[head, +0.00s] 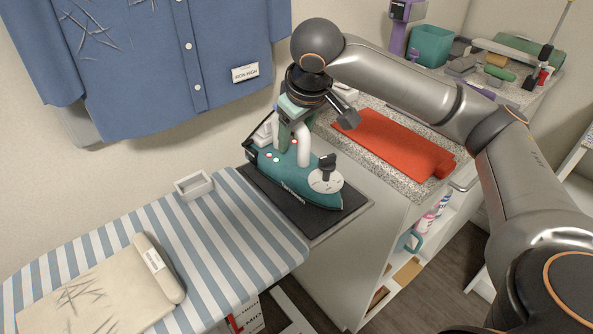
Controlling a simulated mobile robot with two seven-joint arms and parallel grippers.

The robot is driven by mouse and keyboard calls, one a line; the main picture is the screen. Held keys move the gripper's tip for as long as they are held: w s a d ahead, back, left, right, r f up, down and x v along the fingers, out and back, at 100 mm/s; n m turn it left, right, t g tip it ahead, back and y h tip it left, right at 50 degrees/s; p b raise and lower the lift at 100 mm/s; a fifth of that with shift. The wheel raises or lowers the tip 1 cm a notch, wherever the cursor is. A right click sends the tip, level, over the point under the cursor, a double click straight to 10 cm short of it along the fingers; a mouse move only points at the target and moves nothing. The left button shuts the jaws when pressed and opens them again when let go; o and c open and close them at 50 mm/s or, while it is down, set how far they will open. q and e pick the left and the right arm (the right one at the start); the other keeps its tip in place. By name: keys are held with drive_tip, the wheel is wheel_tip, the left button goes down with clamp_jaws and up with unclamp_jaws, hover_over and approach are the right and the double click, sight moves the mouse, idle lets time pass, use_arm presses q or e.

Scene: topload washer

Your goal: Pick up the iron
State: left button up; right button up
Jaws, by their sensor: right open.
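The iron (272,168) is teal with a white handle and a pale round dial. It rests on a dark pad (292,208) at the end of the ironing board. My right gripper (318,115) comes down from above at the top of the iron's handle, with its jaws open. One dark finger shows on the right; the other side is partly hidden among the handle and gripper body. I cannot tell whether the fingers touch the handle. My left gripper is not in view.
A folded red cloth (390,143) lies on the speckled counter (412,190). A blue shirt (150,65) hangs on the wall behind.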

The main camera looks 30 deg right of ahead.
drive_tip(key=shift+w+d+f, duration=0.1)
drive_tip(key=shift+w+f, duration=0.15)
drive_tip(key=shift+f, duration=0.3)
clamp_jaws()
idle(1.0)
drive_tip(key=shift+w+r, duration=0.1)
drive_tip(key=shift+r, duration=0.1)
